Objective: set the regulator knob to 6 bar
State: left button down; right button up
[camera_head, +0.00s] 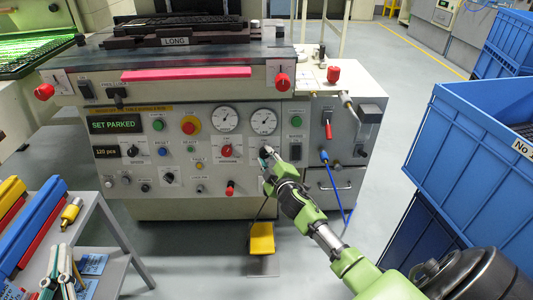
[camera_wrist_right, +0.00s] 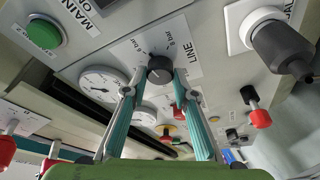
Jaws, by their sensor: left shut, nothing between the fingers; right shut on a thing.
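The regulator knob (camera_wrist_right: 159,70) is a small black knob on a white plate marked LINE, with a bar scale around it, in the right wrist view. My right gripper (camera_wrist_right: 162,76) is shut on this knob, with one teal finger on each side. In the head view my right gripper (camera_head: 268,156) meets the panel below the right-hand gauge (camera_head: 263,121) and covers most of the knob. The knob's exact setting is too small to read. My left gripper (camera_head: 65,258) shows at the lower left of the head view, shut and empty, away from the panel.
A red-pointer selector (camera_head: 226,151) sits left of the knob, and a red-tipped lever (camera_head: 230,187) below it. A grey rack (camera_head: 110,235) with coloured bars stands at left. Blue crates (camera_head: 485,145) stand at right. A yellow pedal (camera_head: 262,238) is on the floor.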

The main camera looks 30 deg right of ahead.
jog(key=shift+r+n+p, duration=0.2)
jog(key=shift+n+p, duration=0.4)
jog(key=shift+p, duration=0.25)
jog(key=shift+n+g+y+p, duration=0.3)
jog(key=shift+n+y+p, duration=0.1)
jog(key=shift+n+p, duration=0.4)
pick_arm(q)
jog(key=s+a+f+g+y, duration=0.1)
jog(key=s+f+g, duration=0.3)
jog(key=f, duration=0.5)
jog(key=s+a+f+g+y, duration=0.2)
jog(key=s+a+f+g, duration=0.1)
jog(key=s+f+g, duration=0.2)
jog(key=shift+a+f+n+g, duration=0.35)
jog(key=shift+f+g, duration=0.65)
jog(key=shift+f, duration=1.4)
pick_arm(e)
jog(key=shift+f, duration=0.15)
jog(key=o, duration=1.1)
pick_arm(q)
jog(key=shift+a, duration=0.1)
pick_arm(e)
jog(key=shift+s, duration=0.1)
jog(key=v, duration=1.1)
jog(key=shift+s, duration=0.35)
jog(key=shift+a, duration=0.1)
